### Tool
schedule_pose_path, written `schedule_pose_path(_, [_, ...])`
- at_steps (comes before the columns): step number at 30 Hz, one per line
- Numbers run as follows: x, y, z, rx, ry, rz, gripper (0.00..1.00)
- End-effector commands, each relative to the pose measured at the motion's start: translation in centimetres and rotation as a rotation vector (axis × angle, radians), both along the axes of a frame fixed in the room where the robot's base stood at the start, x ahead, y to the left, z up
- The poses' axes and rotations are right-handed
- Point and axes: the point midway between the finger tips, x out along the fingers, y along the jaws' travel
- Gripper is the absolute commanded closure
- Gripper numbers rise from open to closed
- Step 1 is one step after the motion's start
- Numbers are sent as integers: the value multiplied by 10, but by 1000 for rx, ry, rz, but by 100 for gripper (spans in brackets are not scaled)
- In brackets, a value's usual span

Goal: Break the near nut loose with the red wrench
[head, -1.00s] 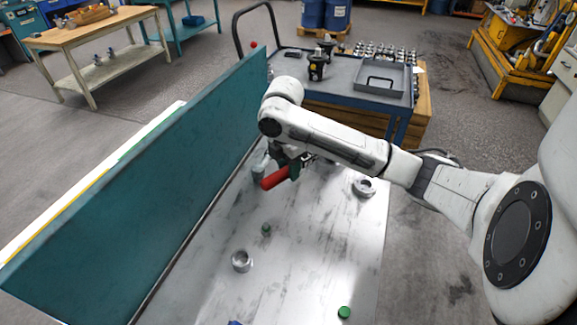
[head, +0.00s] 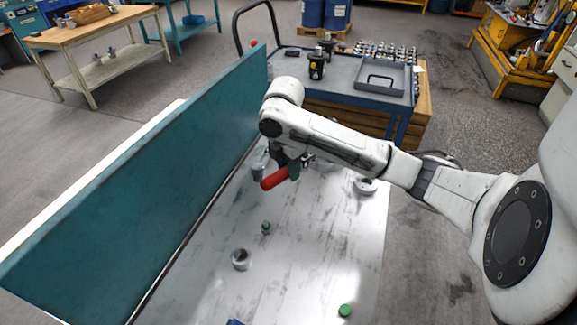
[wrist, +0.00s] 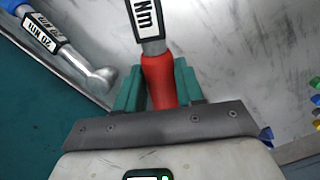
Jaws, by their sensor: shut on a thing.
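The red wrench's handle (head: 275,178) is held in my gripper (head: 290,170), above the far part of the metal bench. In the wrist view my gripper's green fingers (wrist: 158,85) are shut on the red handle (wrist: 159,78). The wrench's shaft, with a white label ending in "Nm" (wrist: 145,18), runs up out of the frame, so its head is hidden. I cannot tell which fitting is the near nut, nor whether the wrench touches any nut. A silver ring-shaped part (head: 241,260) sits on the bench nearer me, and another (head: 365,187) sits right of my gripper.
A teal panel (head: 130,205) stands along the bench's left side. A second wrench (wrist: 65,50) with a blue part and a "20 Nm" label lies near it in the wrist view. Green pieces (head: 344,311) (head: 266,228) are on the bench. A cart (head: 345,72) stands behind.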

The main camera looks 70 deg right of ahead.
Motion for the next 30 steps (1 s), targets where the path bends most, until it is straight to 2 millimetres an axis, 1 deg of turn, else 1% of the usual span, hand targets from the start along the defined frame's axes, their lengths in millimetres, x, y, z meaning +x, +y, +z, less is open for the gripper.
schedule_pose_path(1, [-3,4,-7,13,10,11,100])
schedule_pose_path(30, [-33,13,-9,15,19,175,100])
